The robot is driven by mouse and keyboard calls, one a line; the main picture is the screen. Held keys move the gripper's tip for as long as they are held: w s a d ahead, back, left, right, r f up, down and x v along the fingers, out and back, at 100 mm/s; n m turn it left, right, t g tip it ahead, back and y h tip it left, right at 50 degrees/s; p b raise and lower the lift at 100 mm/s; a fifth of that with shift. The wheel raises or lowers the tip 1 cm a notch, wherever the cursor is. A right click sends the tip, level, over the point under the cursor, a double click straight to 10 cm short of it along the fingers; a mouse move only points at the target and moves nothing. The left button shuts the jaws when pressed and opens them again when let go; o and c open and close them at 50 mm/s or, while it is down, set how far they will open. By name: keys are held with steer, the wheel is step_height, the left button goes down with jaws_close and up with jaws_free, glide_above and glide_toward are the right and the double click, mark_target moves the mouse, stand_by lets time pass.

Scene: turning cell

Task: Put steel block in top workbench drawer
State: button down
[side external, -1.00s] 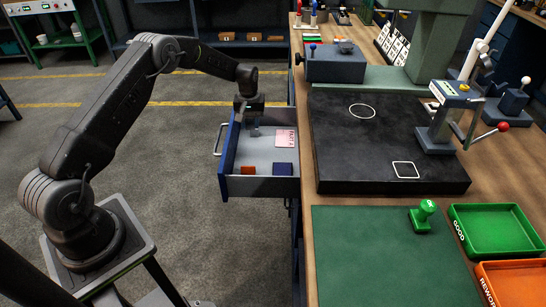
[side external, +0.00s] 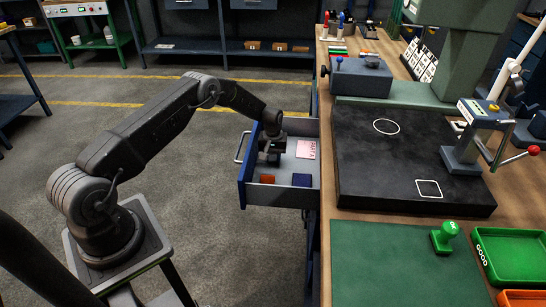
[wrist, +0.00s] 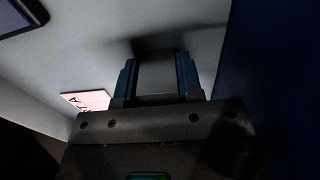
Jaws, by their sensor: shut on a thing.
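The top workbench drawer (side external: 280,197) is pulled open, with a blue outside and a light grey floor. My gripper (side external: 273,158) is down inside it, near the far left part. In the wrist view my gripper (wrist: 157,82) has its blue fingers shut on the steel block (wrist: 157,72), a plain grey block. The block is low over the drawer floor, with a dark shadow beside it; I cannot tell whether it touches the floor. In the side view the block cannot be made out apart from the dark fingers.
In the drawer are a pink card (side external: 307,149), an orange-brown block (side external: 267,180) and a dark blue block (side external: 301,180). The drawer's blue wall (wrist: 275,90) is close on the right in the wrist view. The workbench with its black plate (side external: 385,160) stands right of the drawer.

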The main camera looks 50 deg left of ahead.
steer(key=c, duration=0.8)
jaws_free()
steer(key=shift+f, duration=0.1)
